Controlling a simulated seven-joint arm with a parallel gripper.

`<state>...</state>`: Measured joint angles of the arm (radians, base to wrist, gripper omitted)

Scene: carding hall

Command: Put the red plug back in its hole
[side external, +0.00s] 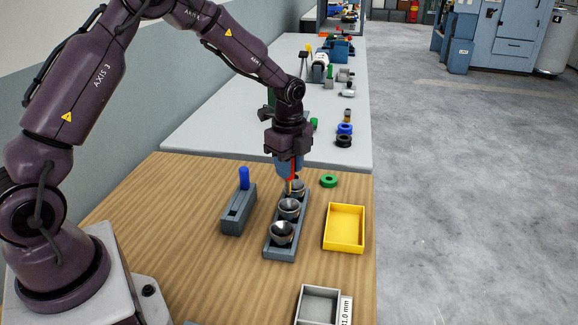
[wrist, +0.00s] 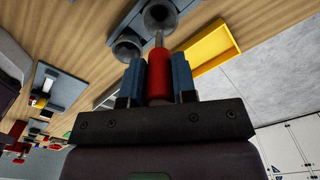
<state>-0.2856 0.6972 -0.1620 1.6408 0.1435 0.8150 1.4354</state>
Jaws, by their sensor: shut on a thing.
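My gripper (side external: 289,170) points down over the far end of the cup rack and is shut on the red plug (side external: 292,174). In the wrist view the red plug (wrist: 158,82) sits between the two blue fingers (wrist: 159,62), with a thin metallic tip sticking out past them. The tip is over or close to the far cup (side external: 296,187); I cannot tell whether it touches. A grey block (side external: 237,215) with a dark slot in its top stands left of the rack. A blue plug (side external: 244,178) stands upright at its far end. I cannot make out a red plug's hole.
The grey rack (side external: 279,253) holds three dark metallic cups in a row. A green ring (side external: 328,181) and a yellow tray (side external: 344,249) lie to its right. A grey box (side external: 301,305) stands at the front. Bare wood lies left of the block.

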